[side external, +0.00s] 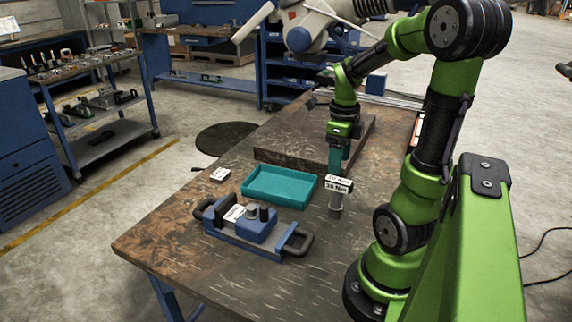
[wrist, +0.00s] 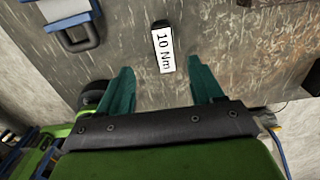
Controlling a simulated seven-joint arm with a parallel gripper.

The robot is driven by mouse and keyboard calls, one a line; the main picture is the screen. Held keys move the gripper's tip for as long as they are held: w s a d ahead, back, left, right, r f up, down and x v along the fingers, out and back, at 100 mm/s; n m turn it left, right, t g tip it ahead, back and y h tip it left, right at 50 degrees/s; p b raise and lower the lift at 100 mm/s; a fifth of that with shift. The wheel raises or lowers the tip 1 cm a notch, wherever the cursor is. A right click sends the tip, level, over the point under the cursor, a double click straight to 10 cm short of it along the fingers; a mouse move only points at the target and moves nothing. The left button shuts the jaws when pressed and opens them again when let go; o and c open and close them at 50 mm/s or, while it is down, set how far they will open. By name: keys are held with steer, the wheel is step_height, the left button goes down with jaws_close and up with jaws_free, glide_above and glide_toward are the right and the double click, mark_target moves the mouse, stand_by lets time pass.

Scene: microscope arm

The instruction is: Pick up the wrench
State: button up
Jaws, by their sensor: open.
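My gripper (side external: 338,163) points down above and behind the label in the side view. Its teal fingers are wide apart and empty in the wrist view (wrist: 164,82). No contact shows.
A teal tray (side external: 280,199) lies left of the tool. A blue fixture with black handles (side external: 256,226) sits in front of the tray. A raised dark slab (side external: 290,140) is behind. A small white-labelled item (side external: 219,174) lies at the left. The table's front (side external: 230,290) is clear.

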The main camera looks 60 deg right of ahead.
mark_target(339, 180)
step_height(339, 180, down, 5)
steer(key=shift+r, duration=0.15)
steer(key=shift+s+d+f, duration=0.1)
steer(key=shift+d+f, duration=0.1)
steer(key=shift+f, duration=1.15)
steer(key=shift+d+f, duration=0.15)
steer(key=shift+f, duration=1.15)
jaws_close()
